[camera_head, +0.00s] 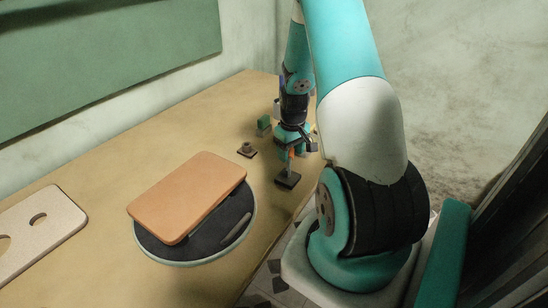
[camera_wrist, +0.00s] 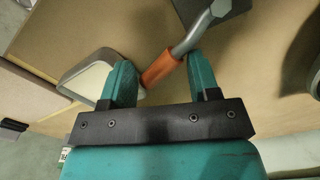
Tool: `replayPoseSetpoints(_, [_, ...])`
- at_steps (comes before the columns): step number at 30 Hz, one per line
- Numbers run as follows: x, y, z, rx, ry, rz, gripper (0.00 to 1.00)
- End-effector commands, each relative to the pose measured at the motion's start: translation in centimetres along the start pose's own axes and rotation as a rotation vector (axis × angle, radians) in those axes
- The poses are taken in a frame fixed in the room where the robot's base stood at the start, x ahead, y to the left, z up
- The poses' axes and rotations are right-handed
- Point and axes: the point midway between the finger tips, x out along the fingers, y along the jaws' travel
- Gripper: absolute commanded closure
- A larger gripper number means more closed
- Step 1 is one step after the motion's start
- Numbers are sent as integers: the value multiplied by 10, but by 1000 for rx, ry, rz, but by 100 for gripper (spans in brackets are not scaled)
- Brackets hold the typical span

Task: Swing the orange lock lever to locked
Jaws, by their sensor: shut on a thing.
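The lock lever is a grey rod with an orange grip (camera_wrist: 159,70), rising from a dark square base (camera_wrist: 228,10) at the top of the wrist view. In the head view its orange part (camera_head: 291,154) shows just under my gripper, above the dark base plate (camera_head: 288,180) near the table's right edge. My gripper (camera_wrist: 163,66) has its two teal fingers on either side of the orange grip and is shut on it. In the head view my gripper (camera_head: 292,143) points down, and the fingers partly hide the lever's upper end. The lever slants across the wrist view.
An orange board (camera_head: 188,195) lies on a dark round plate (camera_head: 213,243) mid-table. A beige board with holes (camera_head: 42,224) lies at the left. A small dark knob on a square plate (camera_head: 246,150) and a green block (camera_head: 264,124) stand left of my gripper.

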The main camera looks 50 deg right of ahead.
Motion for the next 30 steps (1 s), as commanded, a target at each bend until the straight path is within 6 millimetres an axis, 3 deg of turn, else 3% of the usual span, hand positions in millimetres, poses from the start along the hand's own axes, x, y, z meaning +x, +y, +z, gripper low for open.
replayPoseSetpoints(1, [2, 4, 14, 3, -31, -2, 69])
replayPoseSetpoints(6, [2, 6, 26, -1, -37, -6, 61])
replayPoseSetpoints(7, [3, 6, 25, -2, -37, -6, 39])
replayPoseSetpoints(9, [3, 6, 25, -4, -37, -6, 53])
replayPoseSetpoints(16, [-3, 4, 24, -7, -38, -7, 53])
replayPoseSetpoints(21, [-23, 4, 24, -7, -35, -6, 48])
replayPoseSetpoints(23, [-30, 4, 24, -7, -35, -6, 55])
replayPoseSetpoints(30, [-55, 5, 22, -4, -27, -4, 55])
